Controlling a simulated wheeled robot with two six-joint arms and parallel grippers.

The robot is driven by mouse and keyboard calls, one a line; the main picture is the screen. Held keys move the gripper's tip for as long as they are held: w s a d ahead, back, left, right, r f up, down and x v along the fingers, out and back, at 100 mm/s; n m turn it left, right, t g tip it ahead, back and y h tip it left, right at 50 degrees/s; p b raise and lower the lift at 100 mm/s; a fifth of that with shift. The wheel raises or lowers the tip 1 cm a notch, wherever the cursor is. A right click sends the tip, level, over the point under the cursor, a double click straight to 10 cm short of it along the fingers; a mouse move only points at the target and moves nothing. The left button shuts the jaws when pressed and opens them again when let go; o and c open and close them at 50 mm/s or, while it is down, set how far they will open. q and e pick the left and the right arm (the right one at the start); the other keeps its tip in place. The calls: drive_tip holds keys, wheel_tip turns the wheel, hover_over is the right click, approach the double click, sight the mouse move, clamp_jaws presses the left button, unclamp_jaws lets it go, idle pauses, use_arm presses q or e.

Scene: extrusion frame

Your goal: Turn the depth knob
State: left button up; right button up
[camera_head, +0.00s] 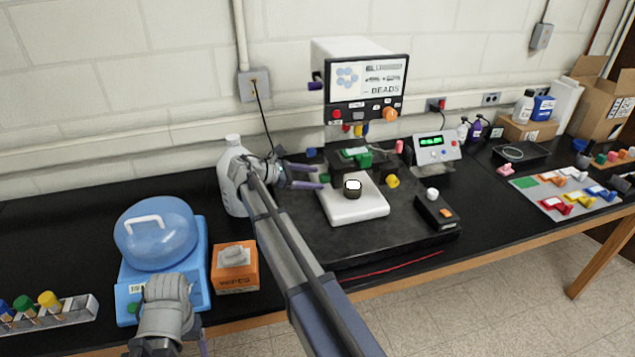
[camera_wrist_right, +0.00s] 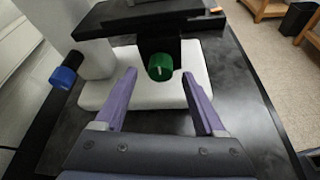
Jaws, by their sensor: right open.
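A round green knob (camera_wrist_right: 160,67) with a pale mark shows in the right wrist view, on a dark block by the instrument's white base. No label reads on it; it is the likeliest depth knob. In the head view a small part of it (camera_head: 324,178) shows at the fingertips. My right gripper (camera_head: 319,177) is open, its purple fingers on either side of the knob, with gaps on both sides in the wrist view (camera_wrist_right: 159,73). A blue knob (camera_wrist_right: 66,76) sits further left. My left arm is at the lower left of the head view; its gripper is mostly cut off.
The instrument's white base (camera_head: 352,208) stands on a dark slab, with a screen (camera_head: 367,85) above. A white jug (camera_head: 232,180) stands close to my right gripper. A black box (camera_head: 436,213) is right.

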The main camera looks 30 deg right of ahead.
drive_tip(key=shift+x, duration=1.1)
drive_tip(key=shift+c, duration=0.4)
clamp_jaws()
